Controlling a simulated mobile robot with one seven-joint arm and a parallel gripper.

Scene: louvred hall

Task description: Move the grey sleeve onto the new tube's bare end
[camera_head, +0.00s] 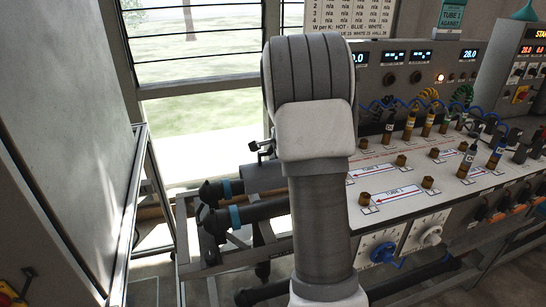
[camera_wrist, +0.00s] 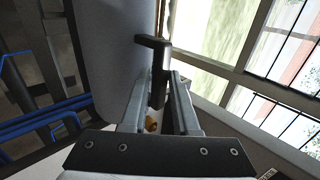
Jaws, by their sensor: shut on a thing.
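In the wrist view my gripper (camera_wrist: 161,80) has its two fingers on either side of a dark, bent handle-like piece (camera_wrist: 154,45) and is shut on it. In the head view my arm hides the gripper. Two dark tubes lie on a rack left of the arm: the upper tube (camera_head: 262,177) and the lower tube (camera_head: 265,208), each with a blue band near its left black end. Their right parts are hidden behind my arm.
A sloped bench panel (camera_head: 400,190) with brass-coloured fittings and labels stands on the right, below a console with lit displays (camera_head: 395,57). A tall grey cabinet (camera_head: 60,130) stands at the left. Windows (camera_head: 195,50) are behind. Blue pipes (camera_wrist: 45,115) show at the wrist view's left.

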